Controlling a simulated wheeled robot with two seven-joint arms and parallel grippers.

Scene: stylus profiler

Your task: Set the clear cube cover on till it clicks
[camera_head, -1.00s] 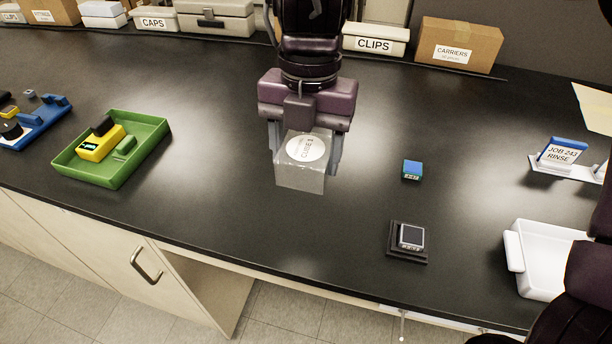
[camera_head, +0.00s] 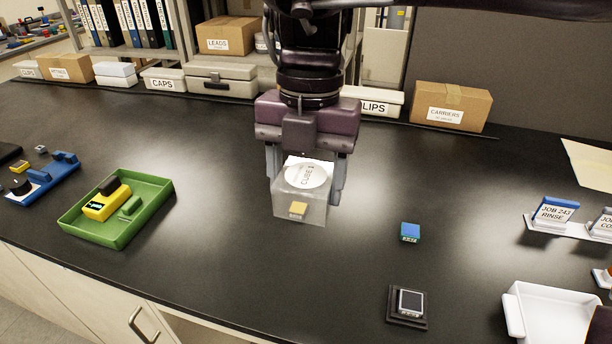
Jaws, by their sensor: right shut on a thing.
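The clear cube cover (camera_head: 313,216) is a see-through box with a round white "CUBE 1" label on top. My right gripper (camera_head: 308,190) is shut on it, one finger at each side, mid-table. I cannot tell whether the cover touches the table. A black base with a grey square piece (camera_head: 409,302) stands apart from it at lower right. My left gripper is not in view.
A blue-green block (camera_head: 410,232) lies right of the cover. A green tray (camera_head: 147,222) holding a yellow device (camera_head: 107,203) is at left. A white tray (camera_head: 515,318) and job card holder (camera_head: 553,215) are at right. Boxes line the back. The table around the cover is clear.

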